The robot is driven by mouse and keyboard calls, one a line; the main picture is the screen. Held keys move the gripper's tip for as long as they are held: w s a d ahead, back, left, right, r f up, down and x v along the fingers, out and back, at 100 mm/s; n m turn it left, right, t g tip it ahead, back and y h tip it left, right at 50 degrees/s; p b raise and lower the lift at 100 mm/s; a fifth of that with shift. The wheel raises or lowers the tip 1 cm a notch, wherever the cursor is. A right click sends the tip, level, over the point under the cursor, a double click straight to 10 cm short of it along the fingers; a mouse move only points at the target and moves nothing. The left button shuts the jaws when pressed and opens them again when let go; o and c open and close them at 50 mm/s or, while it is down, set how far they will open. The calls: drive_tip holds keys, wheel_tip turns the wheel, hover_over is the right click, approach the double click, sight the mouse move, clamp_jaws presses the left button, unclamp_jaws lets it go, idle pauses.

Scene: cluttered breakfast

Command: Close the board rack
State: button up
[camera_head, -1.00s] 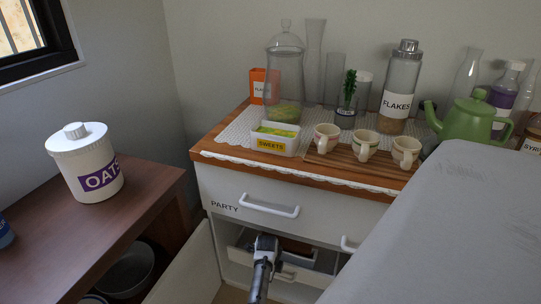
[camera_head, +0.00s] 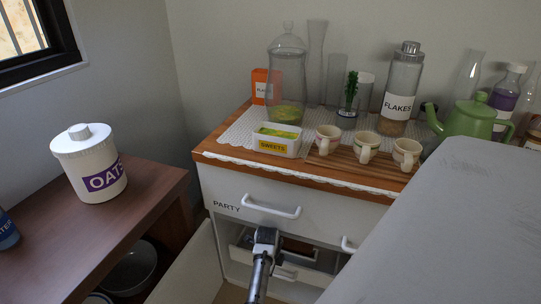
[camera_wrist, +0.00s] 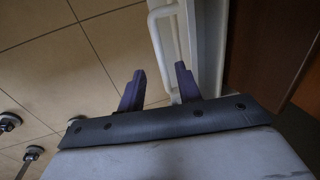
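The rack (camera_head: 318,262) is a white pull-out unit in the open lower part of the white cabinet, below the drawer marked PARTY. Something brown shows inside it. I take it to be the board rack; no label is readable there. My gripper (camera_head: 266,237) is in front of this opening, and its fingers are hidden in the head view. In the wrist view my gripper (camera_wrist: 160,82) has its two dark fingers apart. A white bar handle (camera_wrist: 162,35) shows beyond and between them. I cannot tell whether they touch it.
An open cabinet door (camera_head: 193,270) stands left of the opening. The PARTY drawer's handle (camera_head: 271,208) juts out above. Cups (camera_head: 366,146) and jars stand on the counter. A brown table (camera_head: 95,222) is at the left, and a grey surface (camera_head: 450,230) covers the right.

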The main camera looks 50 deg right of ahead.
wheel_tip(320, 180, up, 6)
drive_tip(key=a, duration=0.1)
drive_tip(key=shift+s+r+p, duration=0.25)
drive_tip(key=shift+p, duration=0.1)
drive_tip(key=shift+a, duration=0.1)
